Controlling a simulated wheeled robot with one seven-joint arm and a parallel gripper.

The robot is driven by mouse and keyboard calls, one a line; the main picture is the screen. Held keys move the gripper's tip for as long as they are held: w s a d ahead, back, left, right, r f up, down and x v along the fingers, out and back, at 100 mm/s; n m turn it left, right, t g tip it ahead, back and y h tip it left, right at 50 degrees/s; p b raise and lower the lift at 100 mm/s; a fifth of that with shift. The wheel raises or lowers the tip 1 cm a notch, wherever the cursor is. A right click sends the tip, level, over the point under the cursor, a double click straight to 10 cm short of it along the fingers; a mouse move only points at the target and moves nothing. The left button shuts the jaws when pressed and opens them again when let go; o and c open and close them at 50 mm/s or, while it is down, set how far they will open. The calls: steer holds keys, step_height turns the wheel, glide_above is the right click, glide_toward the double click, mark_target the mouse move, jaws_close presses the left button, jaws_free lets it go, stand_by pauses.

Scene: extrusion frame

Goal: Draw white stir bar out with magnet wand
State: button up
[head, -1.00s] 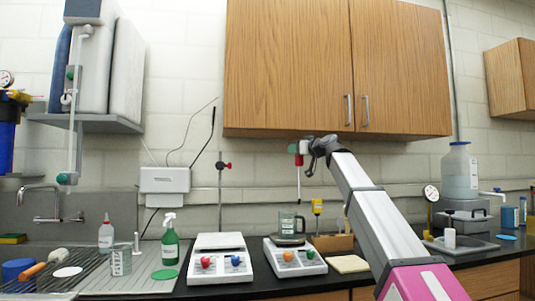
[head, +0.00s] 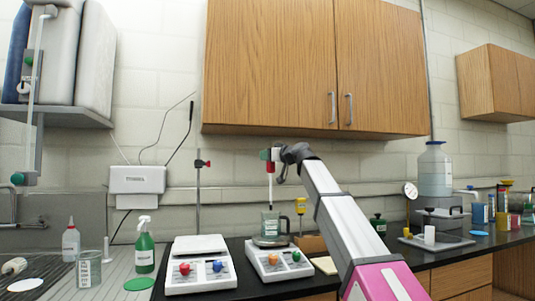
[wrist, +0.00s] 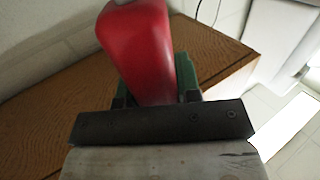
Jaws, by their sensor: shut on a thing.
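My gripper (head: 276,155) is shut on the magnet wand (head: 269,180), which hangs upright with its thin pale rod pointing down. In the wrist view the wand's red handle (wrist: 145,50) stands between the green finger pads. The wand is directly above a glass beaker (head: 270,224), its lower end at about the beaker's rim; I cannot tell whether it is inside. The beaker stands on the right-hand stirrer plate (head: 279,260). The white stir bar cannot be made out.
A second stirrer plate (head: 200,265) stands to the left, with a clamp stand (head: 198,200) behind it. A green spray bottle (head: 145,247) is farther left. A yellow-topped item (head: 300,207) stands close right of the beaker. Wooden cabinets (head: 315,65) hang above.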

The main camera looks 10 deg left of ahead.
step_height(320, 180, down, 8)
stand_by(1.1)
steer(key=shift+f, duration=0.1)
stand_by(0.9)
step_height(320, 180, up, 14)
steer(key=shift+f, duration=0.25)
stand_by(2.4)
stand_by(0.6)
